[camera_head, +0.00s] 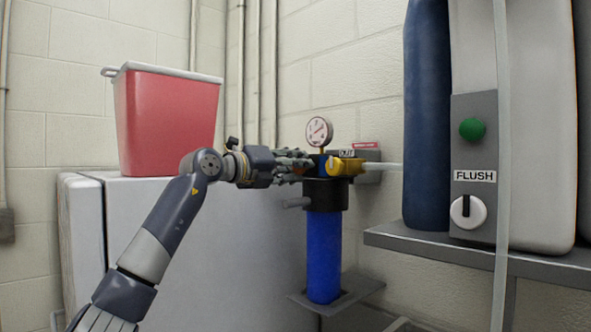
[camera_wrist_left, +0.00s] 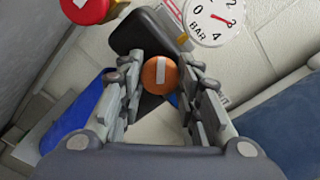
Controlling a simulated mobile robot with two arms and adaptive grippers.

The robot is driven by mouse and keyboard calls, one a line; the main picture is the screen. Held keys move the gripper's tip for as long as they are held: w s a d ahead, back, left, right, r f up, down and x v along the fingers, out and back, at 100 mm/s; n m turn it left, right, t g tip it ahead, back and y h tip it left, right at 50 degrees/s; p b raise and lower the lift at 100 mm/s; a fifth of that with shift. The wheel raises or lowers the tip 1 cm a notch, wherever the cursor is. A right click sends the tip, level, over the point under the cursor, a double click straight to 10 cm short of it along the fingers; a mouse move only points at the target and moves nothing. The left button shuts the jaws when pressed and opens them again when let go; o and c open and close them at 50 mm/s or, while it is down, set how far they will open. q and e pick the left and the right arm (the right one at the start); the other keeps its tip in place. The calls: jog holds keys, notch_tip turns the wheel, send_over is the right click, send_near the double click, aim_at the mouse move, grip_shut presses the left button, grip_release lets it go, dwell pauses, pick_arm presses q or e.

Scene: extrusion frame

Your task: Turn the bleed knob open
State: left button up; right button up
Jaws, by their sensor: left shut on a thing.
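The bleed knob seems to be the small round orange-brown knob with a white mark (camera_wrist_left: 160,75) in the left wrist view. It sits between the fingers of my left gripper (camera_head: 303,164), which is shut on it. In the head view the fingers reach from the left to the black head of a filter (camera_head: 325,194) and hide the knob. The filter's blue bowl (camera_head: 323,255) hangs below. A pressure gauge (camera_head: 319,131) stands on top. My right gripper is not in view.
A yellow fitting (camera_head: 346,166) sits just right of the fingers. A red knob (camera_wrist_left: 85,9) shows in the wrist view. A red bin (camera_head: 170,120) stands on a grey cabinet at left. A shelf at right holds a panel with a FLUSH dial (camera_head: 467,212).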

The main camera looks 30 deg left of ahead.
pick_arm(q)
jog(key=n, duration=0.4)
jog(key=shift+r+n+b, duration=0.1)
jog(key=shift+n+b, duration=0.6)
jog(key=shift+n, duration=1.8)
jog(key=o, duration=1.1)
jog(key=shift+a, duration=0.1)
jog(key=shift+s+a, duration=0.1)
jog(key=shift+s, duration=0.1)
